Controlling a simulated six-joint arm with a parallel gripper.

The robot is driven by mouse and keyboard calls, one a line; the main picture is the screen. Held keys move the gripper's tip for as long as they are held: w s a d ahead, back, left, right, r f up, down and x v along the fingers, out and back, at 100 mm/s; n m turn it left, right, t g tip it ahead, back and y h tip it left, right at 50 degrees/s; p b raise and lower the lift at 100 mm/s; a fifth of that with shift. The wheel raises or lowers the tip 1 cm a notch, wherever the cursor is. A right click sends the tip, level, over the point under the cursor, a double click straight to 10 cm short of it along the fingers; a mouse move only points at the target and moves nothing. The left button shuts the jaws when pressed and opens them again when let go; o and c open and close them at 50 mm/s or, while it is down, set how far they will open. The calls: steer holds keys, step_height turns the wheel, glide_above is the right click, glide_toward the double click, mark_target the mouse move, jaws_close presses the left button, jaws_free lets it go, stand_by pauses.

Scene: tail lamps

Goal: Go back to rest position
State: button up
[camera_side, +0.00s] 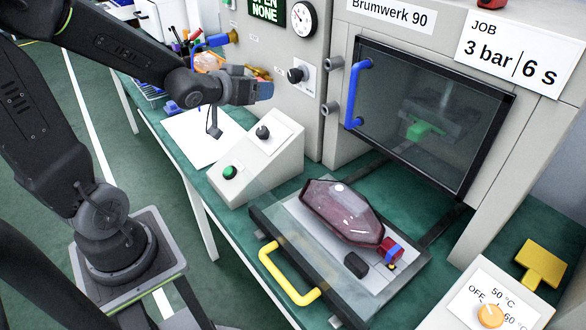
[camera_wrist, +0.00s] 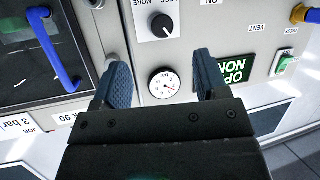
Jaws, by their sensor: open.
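My gripper (camera_side: 262,88) is raised above the table's left part, in front of the grey machine panel. In the wrist view my gripper (camera_wrist: 160,72) has its two blue fingers apart with nothing between them; the panel's gauge (camera_wrist: 163,84) shows behind the gap. A dark red tail lamp (camera_side: 342,212) lies on the pulled-out tray (camera_side: 268,222), well away from my gripper. A red part with a blue band (camera_side: 391,250) sits at the lamp's near end, with a small black block (camera_side: 356,265) beside it.
The machine's glass door (camera_side: 430,120) is shut, with a blue handle (camera_side: 352,95). A sloped control box (camera_side: 255,160) with a green button stands below my gripper. A yellow handle (camera_side: 288,278) sticks out from the tray. Pens and a bin crowd the table's far left.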

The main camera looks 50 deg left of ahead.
steer(key=s+d+r+m+g+h, duration=0.1)
steer(key=s+d+g, duration=0.3)
steer(key=s+d, duration=0.3)
steer(key=s+d+r+m+g+h, duration=0.1)
steer(key=s+d+m+g+h, duration=0.1)
steer(key=s+d+g, duration=0.2)
steer(key=s+d, duration=0.3)
steer(key=s, duration=0.3)
steer(key=shift+d+r+m, duration=0.2)
steer(key=shift+r+m, duration=0.05)
steer(key=shift+m, duration=0.05)
steer(key=shift+w, duration=0.1)
steer(key=shift+c, duration=0.4)
stand_by(0.5)
